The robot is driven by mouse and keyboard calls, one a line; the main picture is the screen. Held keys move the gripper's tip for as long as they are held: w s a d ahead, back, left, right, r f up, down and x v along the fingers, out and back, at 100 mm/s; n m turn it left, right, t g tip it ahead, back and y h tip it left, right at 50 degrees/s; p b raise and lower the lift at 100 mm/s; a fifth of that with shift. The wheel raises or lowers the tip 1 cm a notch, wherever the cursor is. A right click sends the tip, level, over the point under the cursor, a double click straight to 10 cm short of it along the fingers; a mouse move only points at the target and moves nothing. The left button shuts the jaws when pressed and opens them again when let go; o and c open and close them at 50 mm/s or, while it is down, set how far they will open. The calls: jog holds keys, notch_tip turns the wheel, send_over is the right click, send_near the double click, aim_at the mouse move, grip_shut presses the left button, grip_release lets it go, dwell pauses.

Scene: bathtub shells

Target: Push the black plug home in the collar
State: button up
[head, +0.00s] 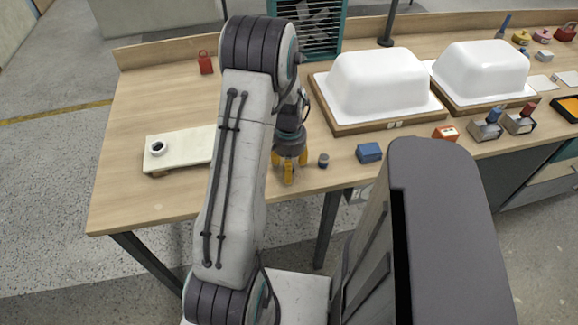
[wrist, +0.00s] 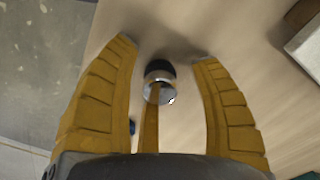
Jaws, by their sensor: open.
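My gripper (head: 290,172) has yellow fingers and points down at the table, near its front edge. In the wrist view the fingers stand wide apart, with clear gaps at both sides. Between them is a small round piece, black on its far side and silvery on its near face, which looks like the black plug (wrist: 160,67). The third finger partly covers it. In the head view the plug is hidden by my gripper. The collar appears to be the black ring (head: 158,148) on a pale board (head: 187,148), left of my arm; the arm hides the board's right end.
Two white tub shells (head: 378,82) on wooden bases fill the back right. A red tag-like object (head: 205,62) is at the back left. Table left of the board is clear.

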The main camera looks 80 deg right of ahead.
jog(key=shift+o, duration=0.2)
grip_shut()
dwell(0.4)
